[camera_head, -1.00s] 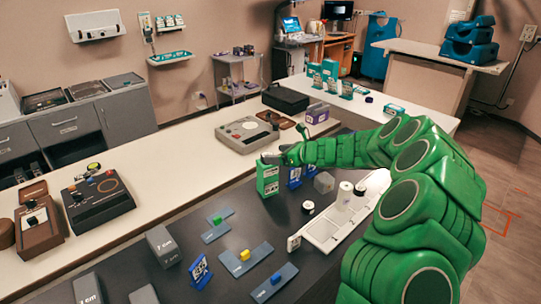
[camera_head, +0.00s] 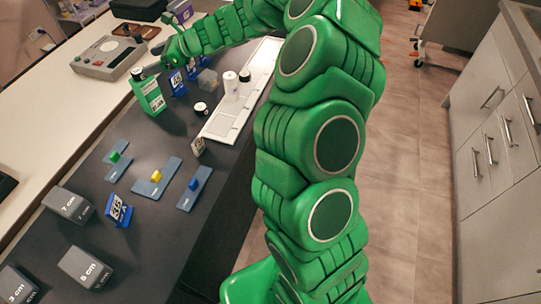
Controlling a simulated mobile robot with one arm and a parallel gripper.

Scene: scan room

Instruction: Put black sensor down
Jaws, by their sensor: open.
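My gripper (camera_head: 143,71) is at the end of my green arm, at the upper left, just above a green box (camera_head: 148,95) with a white label. It is small and partly hidden by the arm, so its fingers are hard to make out. A small dark piece shows at its tip; I cannot tell whether it is the black sensor or part of the gripper. A small round black-and-white item (camera_head: 201,109) lies on the dark table beside the white tray, apart from my gripper. I cannot clearly identify the black sensor.
The dark table (camera_head: 140,225) holds blue plates with coloured blocks, grey centimetre blocks (camera_head: 87,267) and blue label stands (camera_head: 118,210). A white tray (camera_head: 222,125) carries a white cylinder (camera_head: 230,86). A grey device (camera_head: 108,57) is on the white counter. Drawers (camera_head: 490,150) stand right, with free floor before them.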

